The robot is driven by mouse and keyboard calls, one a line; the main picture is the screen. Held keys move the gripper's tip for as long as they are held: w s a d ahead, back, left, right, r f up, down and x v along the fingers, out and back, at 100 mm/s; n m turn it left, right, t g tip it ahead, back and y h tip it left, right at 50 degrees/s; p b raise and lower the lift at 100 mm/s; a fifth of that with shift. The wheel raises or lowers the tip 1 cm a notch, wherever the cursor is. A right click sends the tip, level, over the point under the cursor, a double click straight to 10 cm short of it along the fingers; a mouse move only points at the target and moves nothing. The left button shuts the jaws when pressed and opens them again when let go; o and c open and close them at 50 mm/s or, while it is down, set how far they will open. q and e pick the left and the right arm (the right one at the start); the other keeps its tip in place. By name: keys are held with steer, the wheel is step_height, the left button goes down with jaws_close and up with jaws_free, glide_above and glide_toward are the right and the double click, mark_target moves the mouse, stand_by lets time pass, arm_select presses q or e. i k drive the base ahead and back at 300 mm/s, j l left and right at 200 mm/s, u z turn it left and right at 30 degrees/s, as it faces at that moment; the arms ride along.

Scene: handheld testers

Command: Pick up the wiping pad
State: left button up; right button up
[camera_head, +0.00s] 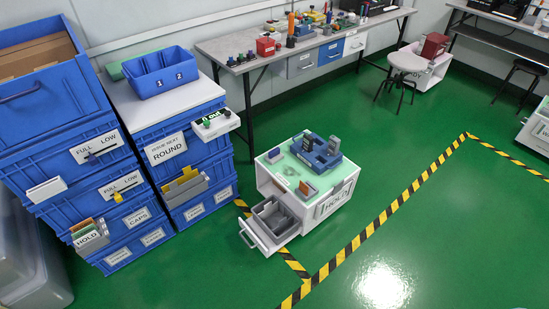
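No gripper of mine is in view. I cannot pick out the wiping pad with certainty at this size. A small grey and reddish-brown block (306,189) lies near the front of the green top of a low white cabinet (334,202); I cannot tell whether it is the pad. Behind it a blue holder (314,154) carries upright dark grey devices that look like handheld testers. The cabinet's drawer (266,240) is pulled out toward the front left, with grey compartments (271,212) inside that look empty.
Blue crates (75,150) are stacked at the left. A second blue stack (190,150) has a white top bearing a blue two-part bin (160,75). A workbench (290,50) with tools stands behind. A stool (403,65) is at the back right.

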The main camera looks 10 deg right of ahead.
mark_target(274, 156)
steer(key=i+l+u, duration=0.35)
steer(key=l, duration=0.3)
steer(key=i+l+u, duration=0.2)
steer(key=l, duration=0.15)
steer(key=i+l+u, duration=0.2)
steer(key=l, duration=0.15)
steer(key=l+u, duration=0.2)
steer(key=l, duration=0.15)
steer(key=l+u, duration=0.15)
steer(key=l, duration=0.25)
